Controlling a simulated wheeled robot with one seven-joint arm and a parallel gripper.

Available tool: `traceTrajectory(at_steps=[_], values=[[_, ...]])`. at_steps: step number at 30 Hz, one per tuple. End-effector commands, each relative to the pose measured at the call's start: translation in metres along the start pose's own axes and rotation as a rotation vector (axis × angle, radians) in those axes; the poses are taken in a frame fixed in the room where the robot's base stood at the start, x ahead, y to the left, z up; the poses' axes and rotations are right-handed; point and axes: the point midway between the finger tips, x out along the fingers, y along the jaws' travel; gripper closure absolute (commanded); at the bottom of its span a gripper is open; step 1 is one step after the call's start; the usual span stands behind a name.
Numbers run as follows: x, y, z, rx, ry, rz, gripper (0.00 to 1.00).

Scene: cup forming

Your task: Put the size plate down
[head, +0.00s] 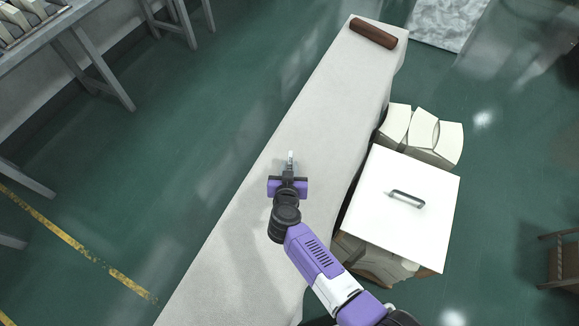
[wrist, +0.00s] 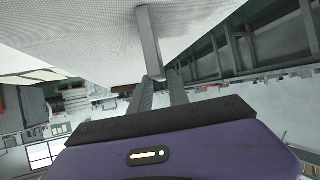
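The size plate (wrist: 149,40) is a narrow grey bar in the wrist view. One end of it sits between the fingertips of my gripper (wrist: 159,79), which is shut on it. In the head view my gripper (head: 290,170) is over the middle of the long pale bench (head: 260,210), and the plate shows as a small light piece (head: 291,157) at its tip. The plate's far end reaches toward the pale bench surface in the wrist view. I cannot tell whether it touches.
A brown block (head: 373,33) lies at the bench's far end. Right of the bench are a white lid with a dark handle (head: 407,198) and several cream blocks (head: 428,135). The bench top around my gripper is clear. Grey-legged tables (head: 95,65) stand at upper left.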

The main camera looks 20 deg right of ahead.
Motion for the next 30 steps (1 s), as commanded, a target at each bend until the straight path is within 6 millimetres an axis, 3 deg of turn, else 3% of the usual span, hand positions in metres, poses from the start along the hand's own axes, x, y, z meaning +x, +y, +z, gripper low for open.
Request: traceTrajectory(at_steps=[14,30], values=[[-0.005,0.0,-0.004,-0.001,0.001,-0.001,0.64],[-0.102,0.0,-0.004,-0.001,0.002,-0.002,0.64]])
